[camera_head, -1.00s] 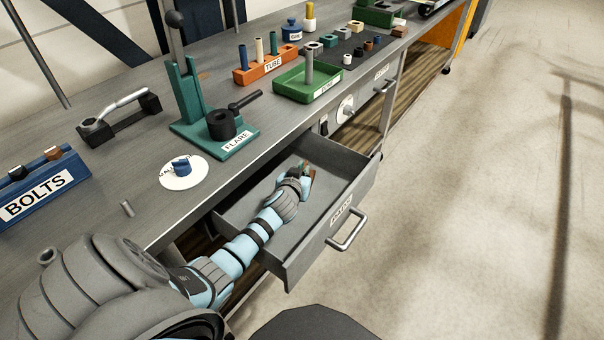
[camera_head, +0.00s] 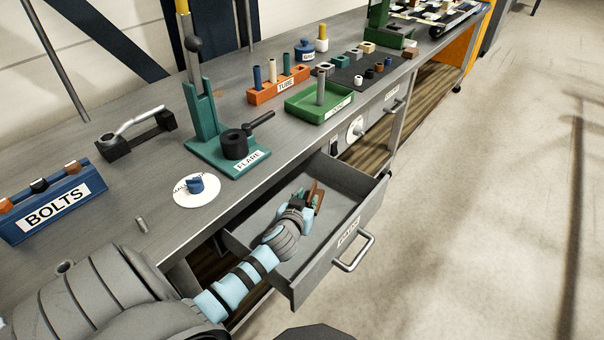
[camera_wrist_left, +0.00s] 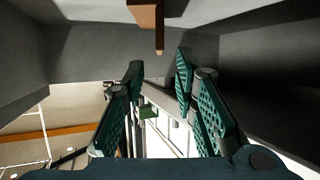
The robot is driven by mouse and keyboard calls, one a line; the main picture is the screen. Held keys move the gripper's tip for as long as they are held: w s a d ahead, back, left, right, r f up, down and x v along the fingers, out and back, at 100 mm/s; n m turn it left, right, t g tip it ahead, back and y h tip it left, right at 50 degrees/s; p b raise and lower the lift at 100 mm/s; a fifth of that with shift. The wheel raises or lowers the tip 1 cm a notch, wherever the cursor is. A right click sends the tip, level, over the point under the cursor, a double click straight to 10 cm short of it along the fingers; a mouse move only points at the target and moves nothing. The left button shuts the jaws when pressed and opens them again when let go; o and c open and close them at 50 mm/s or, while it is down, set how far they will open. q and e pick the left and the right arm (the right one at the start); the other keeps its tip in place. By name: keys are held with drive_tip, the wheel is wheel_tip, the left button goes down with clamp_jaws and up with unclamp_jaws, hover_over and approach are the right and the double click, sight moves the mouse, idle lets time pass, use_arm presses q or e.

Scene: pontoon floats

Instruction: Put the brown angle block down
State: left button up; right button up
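The brown angle block (camera_head: 318,194) is inside the open grey drawer (camera_head: 343,207). In the left wrist view the block (camera_wrist_left: 146,17) shows at the top, beyond the fingertips, with a narrow part pointing down. My left gripper (camera_head: 306,195) reaches into the drawer close beside the block. In the left wrist view its two green fingers (camera_wrist_left: 159,68) stand apart with nothing between their tips. The gripper hides part of the block in the head view. My right gripper is not in view.
The drawer walls surround my left gripper closely. On the bench above are a green flare tool (camera_head: 229,155), a green tray (camera_head: 319,103), an orange tube rack (camera_head: 278,88), a blue bolts rack (camera_head: 47,205) and a white disc (camera_head: 197,198). The floor at right is clear.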

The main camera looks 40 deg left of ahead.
use_arm(q)
drive_tip(key=v, duration=0.5)
drive_tip(key=shift+s+p, duration=0.1)
drive_tip(key=shift+p, duration=0.3)
